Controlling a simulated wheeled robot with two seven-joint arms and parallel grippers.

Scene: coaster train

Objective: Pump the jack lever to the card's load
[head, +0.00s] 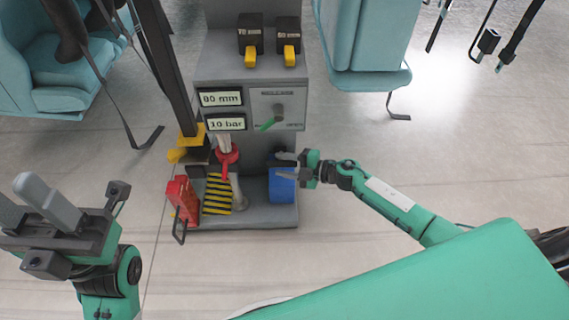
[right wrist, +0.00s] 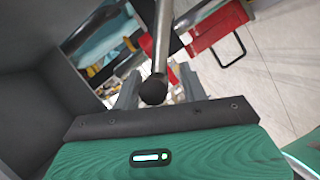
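The grey jack stand (head: 215,65) is in the middle of the head view. Its two displays seem to read 80 mm (head: 221,98) and 10 bar (head: 226,122). A metal rod with a black ball end (right wrist: 153,90), which looks like the jack lever, crosses between the fingers in the right wrist view; I cannot pick it out surely in the head view. My right gripper (head: 284,166) is at the stand's right, by the blue block (head: 283,188). Its fingers are apart, with gaps beside the ball. My left gripper (head: 82,198) is open and empty at the lower left. I cannot identify a load card.
A red ring-like part (head: 227,157) hangs above a yellow-and-black striped plate (head: 217,195). A red box (head: 182,200) with a wire handle stands left of it. Two black modules with yellow tabs (head: 250,58) are on top. Teal seats (head: 365,40) flank the stand; the floor in front is clear.

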